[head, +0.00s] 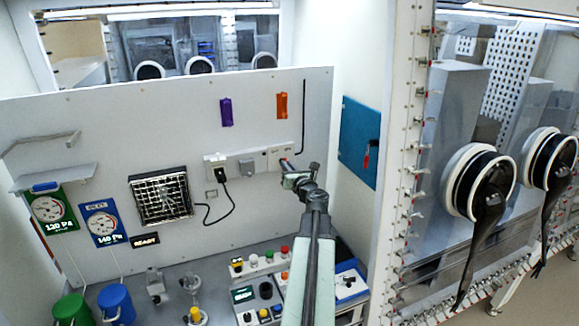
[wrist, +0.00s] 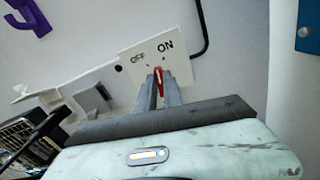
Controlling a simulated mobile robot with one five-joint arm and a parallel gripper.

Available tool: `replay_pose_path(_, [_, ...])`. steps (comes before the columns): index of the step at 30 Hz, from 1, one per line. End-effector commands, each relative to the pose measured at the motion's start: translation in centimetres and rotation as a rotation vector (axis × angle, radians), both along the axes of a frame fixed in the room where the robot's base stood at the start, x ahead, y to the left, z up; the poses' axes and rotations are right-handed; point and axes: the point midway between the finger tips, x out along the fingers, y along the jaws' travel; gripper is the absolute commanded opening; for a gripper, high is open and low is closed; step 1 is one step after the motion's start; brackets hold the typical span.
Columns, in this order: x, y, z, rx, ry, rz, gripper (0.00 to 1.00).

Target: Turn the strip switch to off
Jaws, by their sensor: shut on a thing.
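The strip switch is a red lever (wrist: 158,74) on a white plate (wrist: 184,68) marked OFF on the left and ON on the right in the wrist view. My gripper (wrist: 159,84) has its two grey fingers on either side of the lever and is shut on it.
A socket with a black plug (head: 218,169) and a grey box (head: 246,167) sit left along the strip. Purple (head: 226,112) and orange (head: 282,105) holders hang above. A black conduit (head: 304,115) runs up at the right. A bench with coloured knobs (head: 262,257) lies below.

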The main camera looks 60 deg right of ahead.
Motion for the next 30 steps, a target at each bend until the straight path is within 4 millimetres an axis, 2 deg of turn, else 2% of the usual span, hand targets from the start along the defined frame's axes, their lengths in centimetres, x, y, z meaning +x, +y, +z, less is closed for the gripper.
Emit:
replay_pose_path(15, [0.10,0.29,-0.16,-0.371,0.276,-0.002,0.00])
replay_pose_path(30, [0.21,0.42,-0.21,-0.547,0.406,-0.001,0.00])
